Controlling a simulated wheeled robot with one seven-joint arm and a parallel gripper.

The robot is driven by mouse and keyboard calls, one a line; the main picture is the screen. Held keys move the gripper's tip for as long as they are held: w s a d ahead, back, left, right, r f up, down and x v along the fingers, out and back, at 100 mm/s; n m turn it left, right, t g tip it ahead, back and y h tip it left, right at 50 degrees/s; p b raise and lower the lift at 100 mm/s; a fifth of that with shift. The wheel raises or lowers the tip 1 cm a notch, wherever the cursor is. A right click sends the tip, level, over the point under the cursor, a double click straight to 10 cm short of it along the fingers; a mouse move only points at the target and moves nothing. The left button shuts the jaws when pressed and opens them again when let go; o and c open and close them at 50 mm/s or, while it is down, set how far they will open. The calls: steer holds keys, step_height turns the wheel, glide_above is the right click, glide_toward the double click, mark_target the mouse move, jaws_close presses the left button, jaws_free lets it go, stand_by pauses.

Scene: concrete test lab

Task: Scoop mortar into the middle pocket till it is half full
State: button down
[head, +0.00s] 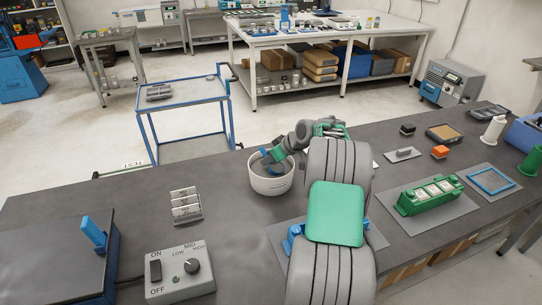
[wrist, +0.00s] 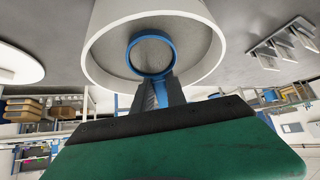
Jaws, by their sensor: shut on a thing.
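A white tub (head: 270,186) with grey mortar inside stands on the dark bench, left of my arm. My gripper (head: 277,154) is over the tub, shut on a blue scoop (head: 266,155). In the wrist view the fingers (wrist: 160,94) grip the scoop's handle, and its round blue head (wrist: 152,56) lies within the outline of the tub (wrist: 97,45). How deep the scoop sits and what it holds cannot be told. A green mould (head: 409,208) with three pale pockets in a row lies to the right. The middle pocket (head: 432,190) shows no clear fill level.
The mould rests on a grey mat (head: 462,207). A blue frame (head: 490,181), orange block (head: 440,152) and small trowel-like tool (head: 404,154) lie around it. A card rack (head: 186,206) and switch box (head: 180,272) stand left. My arm lies between tub and mould.

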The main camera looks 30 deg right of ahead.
mark_target(264, 150)
steer(key=shift+w+a+r+g+h+p, duration=0.1)
steer(key=shift+w+r+g+h+p, duration=0.1)
steer(key=shift+r+g+p, duration=0.6)
steer(key=shift+w+d+r+g+h+p, duration=0.15)
steer(key=shift+r+g+p, duration=0.1)
steer(key=shift+r+p, duration=0.9)
steer(key=shift+w+a+r+g+h+p, duration=0.2)
steer(key=shift+r+g+p, duration=0.45)
steer(key=shift+p, duration=0.65)
steer(key=shift+r, duration=0.1)
